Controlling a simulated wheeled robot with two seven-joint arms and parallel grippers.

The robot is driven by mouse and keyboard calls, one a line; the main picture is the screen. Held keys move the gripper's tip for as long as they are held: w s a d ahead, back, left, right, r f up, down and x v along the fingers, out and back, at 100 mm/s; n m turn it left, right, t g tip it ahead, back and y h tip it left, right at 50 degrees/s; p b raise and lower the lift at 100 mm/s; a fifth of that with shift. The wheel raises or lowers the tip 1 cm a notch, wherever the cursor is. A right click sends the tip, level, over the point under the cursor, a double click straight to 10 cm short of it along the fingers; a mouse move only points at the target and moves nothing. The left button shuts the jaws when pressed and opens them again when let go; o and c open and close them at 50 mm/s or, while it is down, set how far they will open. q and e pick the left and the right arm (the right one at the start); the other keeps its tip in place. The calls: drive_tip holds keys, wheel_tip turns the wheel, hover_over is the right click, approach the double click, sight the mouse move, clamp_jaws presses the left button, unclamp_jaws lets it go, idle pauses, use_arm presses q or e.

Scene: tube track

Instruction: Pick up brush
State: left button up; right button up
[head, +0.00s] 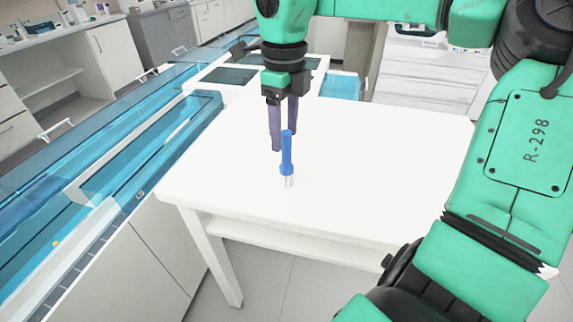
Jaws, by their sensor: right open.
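A brush (286,160) with a blue handle and a short pale lower end stands upright on the white table (380,150), near its front left part. My right gripper (284,126) points down just above and behind the brush, with its purple fingers apart. The brush overlaps the fingers in the picture, so I cannot tell the exact gap between them. The gripper holds nothing that I can see. My left gripper is not in view.
A blue transparent track (130,150) runs along the left of the table. A white frame with dark panels (228,75) stands at the table's back left. The tabletop around the brush is clear. Cabinets (105,52) stand further back.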

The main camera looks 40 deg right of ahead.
sight(286, 152)
drive_tip(key=f, duration=0.2)
drive_tip(key=f+p, duration=0.1)
drive_tip(key=f, duration=0.2)
drive_tip(key=shift+d+f, duration=0.2)
drive_tip(key=shift+f, duration=0.1)
clamp_jaws()
